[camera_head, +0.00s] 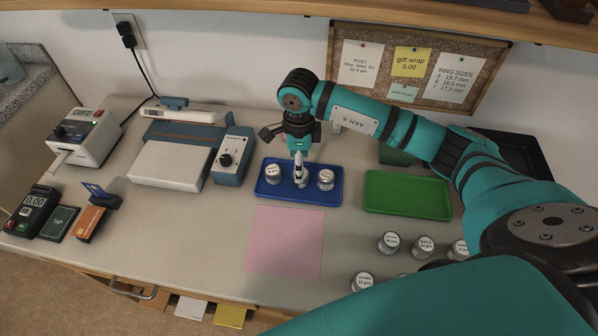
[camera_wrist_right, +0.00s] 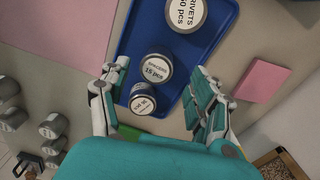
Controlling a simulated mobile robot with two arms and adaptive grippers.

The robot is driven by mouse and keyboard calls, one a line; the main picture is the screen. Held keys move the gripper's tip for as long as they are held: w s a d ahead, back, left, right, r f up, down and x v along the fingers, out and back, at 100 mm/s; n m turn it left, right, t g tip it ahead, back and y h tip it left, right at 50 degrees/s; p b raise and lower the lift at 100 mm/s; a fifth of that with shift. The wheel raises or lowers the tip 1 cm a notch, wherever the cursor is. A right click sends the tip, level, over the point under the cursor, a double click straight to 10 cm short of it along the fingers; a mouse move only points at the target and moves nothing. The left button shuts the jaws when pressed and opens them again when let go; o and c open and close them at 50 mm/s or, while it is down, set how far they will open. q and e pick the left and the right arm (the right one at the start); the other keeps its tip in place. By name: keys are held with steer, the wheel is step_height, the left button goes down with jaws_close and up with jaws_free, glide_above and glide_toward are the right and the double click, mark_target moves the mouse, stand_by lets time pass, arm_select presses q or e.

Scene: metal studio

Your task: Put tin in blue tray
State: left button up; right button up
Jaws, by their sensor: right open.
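The blue tray (camera_head: 312,199) lies near the middle of the counter, with a tin (camera_head: 273,174) at its left and another tin (camera_head: 326,180) at its right. My right gripper (camera_head: 300,181) is over the tray's middle, pointing down. In the right wrist view its jaws (camera_wrist_right: 160,90) are open. There, a tin labelled "spacers" (camera_wrist_right: 155,67) stands in the tray near the fingertips. A tin labelled "rivets" (camera_wrist_right: 185,15) is above it in the picture, and a third tin (camera_wrist_right: 143,98) below it. Contact between fingers and tins cannot be told.
A green tray (camera_head: 408,195) lies empty to the right. Several tins, such as this one (camera_head: 389,242), stand on the front right counter. A pink sheet (camera_head: 285,241) lies before the blue tray. A scale (camera_head: 172,167) stands left of it. A cork board (camera_head: 412,70) hangs behind.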

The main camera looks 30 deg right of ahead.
step_height(320, 180, up, 8)
steer(key=b, duration=0.1)
steer(key=shift+f, duration=0.2)
